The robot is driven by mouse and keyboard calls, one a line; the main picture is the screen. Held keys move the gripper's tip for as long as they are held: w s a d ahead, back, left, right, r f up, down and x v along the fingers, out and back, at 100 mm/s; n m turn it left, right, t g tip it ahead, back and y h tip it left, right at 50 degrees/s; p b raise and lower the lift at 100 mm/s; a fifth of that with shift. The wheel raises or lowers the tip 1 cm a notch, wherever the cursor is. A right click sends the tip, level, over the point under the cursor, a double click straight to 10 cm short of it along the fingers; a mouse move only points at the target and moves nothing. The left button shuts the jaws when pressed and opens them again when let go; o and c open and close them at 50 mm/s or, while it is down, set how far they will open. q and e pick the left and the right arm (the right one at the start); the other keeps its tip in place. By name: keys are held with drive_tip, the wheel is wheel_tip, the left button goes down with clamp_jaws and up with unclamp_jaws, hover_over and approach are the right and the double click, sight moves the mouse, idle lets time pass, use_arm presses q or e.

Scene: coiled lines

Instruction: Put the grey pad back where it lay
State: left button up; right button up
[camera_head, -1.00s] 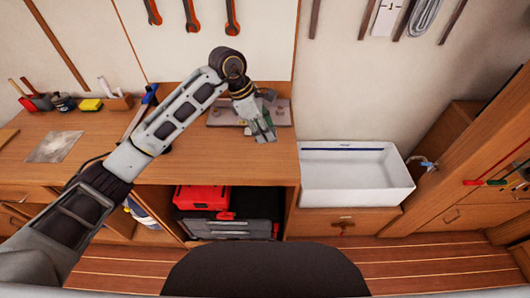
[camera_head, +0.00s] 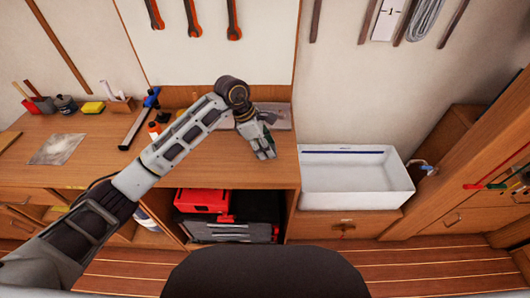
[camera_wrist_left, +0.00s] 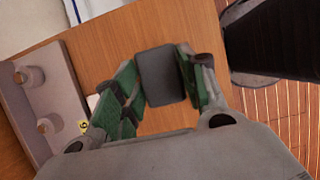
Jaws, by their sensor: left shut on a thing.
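The grey pad (camera_wrist_left: 160,76) is a dark, flat, rounded block between the fingers in the left wrist view. My left gripper (camera_wrist_left: 158,86) is shut on it, with green-lined fingers on its two sides. In the head view my left gripper (camera_head: 263,153) hangs over the front right of the wooden bench top (camera_head: 215,160), and I cannot make out the pad there. How far the pad is above the wood is not clear. My right gripper is in neither view.
A grey metal plate with knobs (camera_wrist_left: 47,98) lies beside the gripper and is partly behind it in the head view (camera_head: 280,112). A white sink (camera_head: 357,185) stands to the right. A blue-ended clamp (camera_head: 139,119) and an orange-topped bottle (camera_head: 154,130) are to the left.

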sight(262, 148)
use_arm(q)
drive_tip(key=shift+f, duration=1.7)
drive_tip(key=shift+f, duration=0.15)
drive_tip(key=o, duration=1)
drive_tip(key=v, duration=1.2)
drive_tip(key=shift+b, duration=0.4)
